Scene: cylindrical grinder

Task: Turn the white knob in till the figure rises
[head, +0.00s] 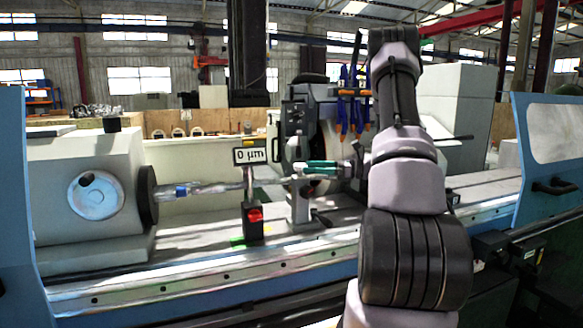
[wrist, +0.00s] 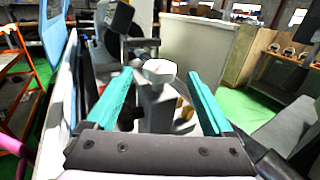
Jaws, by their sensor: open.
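The white knob (wrist: 158,70) shows in the wrist view as a pale, many-sided face on a grey metal body, between and just beyond my fingers. I cannot pick it out in the head view. My gripper (wrist: 161,78) is open, one teal finger on each side of the knob's line, with no clear contact. In the head view my gripper (head: 308,168) points left at the grey metal stand (head: 299,203). The display (head: 249,155) on a post reads 0 µm.
A black block with a red round part (head: 255,215) stands under the display. A shaft with a blue band (head: 182,190) runs from the grey headstock (head: 97,170). Blue and orange nozzles (head: 353,105) hang behind my gripper. The machine's rail (head: 190,266) runs along the front.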

